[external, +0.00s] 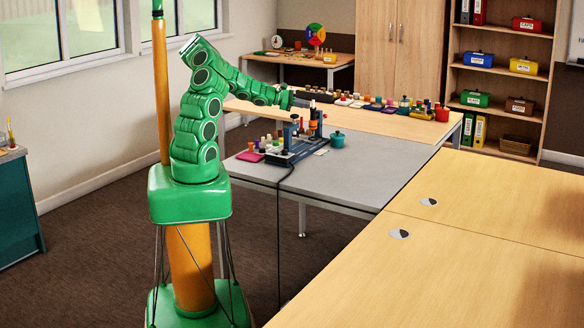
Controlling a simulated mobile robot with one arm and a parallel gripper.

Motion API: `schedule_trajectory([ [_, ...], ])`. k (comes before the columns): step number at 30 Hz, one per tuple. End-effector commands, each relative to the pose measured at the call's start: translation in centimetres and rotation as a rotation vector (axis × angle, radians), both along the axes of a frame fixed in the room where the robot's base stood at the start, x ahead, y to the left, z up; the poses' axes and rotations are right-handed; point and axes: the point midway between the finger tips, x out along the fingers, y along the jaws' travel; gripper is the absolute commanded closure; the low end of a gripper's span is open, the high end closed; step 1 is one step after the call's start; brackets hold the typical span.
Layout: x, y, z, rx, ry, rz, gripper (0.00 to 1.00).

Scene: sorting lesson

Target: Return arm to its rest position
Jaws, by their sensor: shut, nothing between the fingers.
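My green arm (205,120) rises from its base, bends at the top and reaches right and slightly down. My gripper (305,103) is small and dark at the arm's end. It is shut and holds nothing. In the picture it overlaps the far edge of the grey table and the start of the wooden table behind; its exact height is hard to tell. A blue device (296,148) on the grey table shows just below the gripper, and I cannot tell the gap between them.
The grey table (350,180) holds several small coloured items and a teal pot (337,140). A wooden table (400,125) behind carries a row of small objects. A large wooden table (480,240) at right is mostly bare. A black cable hangs from the device.

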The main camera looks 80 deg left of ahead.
Motion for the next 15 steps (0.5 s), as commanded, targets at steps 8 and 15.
schedule_trajectory([
  [8, 5.3, -14.2, 5.7, 0.194, -0.051, -0.362, 1.0],
  [15, 5.9, -27.7, 9.3, 0.37, -0.107, -0.704, 1.0],
])
